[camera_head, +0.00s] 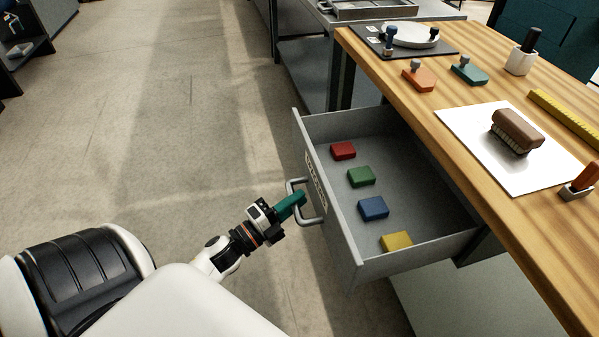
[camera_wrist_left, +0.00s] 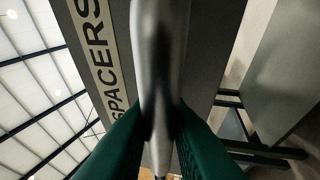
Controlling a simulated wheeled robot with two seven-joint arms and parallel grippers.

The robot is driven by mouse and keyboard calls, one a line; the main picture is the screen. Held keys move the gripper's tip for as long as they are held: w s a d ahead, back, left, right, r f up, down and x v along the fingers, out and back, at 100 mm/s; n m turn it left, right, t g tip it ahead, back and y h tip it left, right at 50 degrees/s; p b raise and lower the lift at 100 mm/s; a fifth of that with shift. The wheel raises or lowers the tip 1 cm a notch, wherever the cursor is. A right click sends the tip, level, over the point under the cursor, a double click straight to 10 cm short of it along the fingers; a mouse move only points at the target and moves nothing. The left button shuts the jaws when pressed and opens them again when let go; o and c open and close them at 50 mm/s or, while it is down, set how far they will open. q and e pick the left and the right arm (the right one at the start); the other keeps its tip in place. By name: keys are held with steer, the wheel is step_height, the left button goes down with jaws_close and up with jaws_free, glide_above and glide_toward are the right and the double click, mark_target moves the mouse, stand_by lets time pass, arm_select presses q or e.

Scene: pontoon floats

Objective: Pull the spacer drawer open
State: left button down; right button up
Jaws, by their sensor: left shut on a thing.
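The grey spacer drawer (camera_head: 352,262) stands well open under the wooden bench in the head view. Red (camera_head: 343,150), green (camera_head: 361,176), blue (camera_head: 373,208) and yellow (camera_head: 396,242) blocks lie in a row inside it. My left gripper (camera_head: 298,201) is shut on the drawer's bar handle (camera_head: 313,220) at its front. In the left wrist view the green fingers (camera_wrist_left: 160,140) are on either side of the handle bar (camera_wrist_left: 160,60), beside a label (camera_wrist_left: 97,50) reading "SPACERS". My right gripper is in neither view.
On the bench top (camera_head: 480,180) are a brush (camera_head: 518,130) on a white sheet (camera_head: 470,140), an orange float piece (camera_head: 420,78), a teal one (camera_head: 468,70) and a yellow bar (camera_head: 565,118). The floor (camera_head: 150,120) left of the drawer is clear.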

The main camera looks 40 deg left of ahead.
arm_select(q)
steer(key=c, duration=1.4)
jaws_free()
steer(key=shift+o, duration=0.2)
steer(key=shift+s, duration=0.1)
steer(key=v, duration=1.2)
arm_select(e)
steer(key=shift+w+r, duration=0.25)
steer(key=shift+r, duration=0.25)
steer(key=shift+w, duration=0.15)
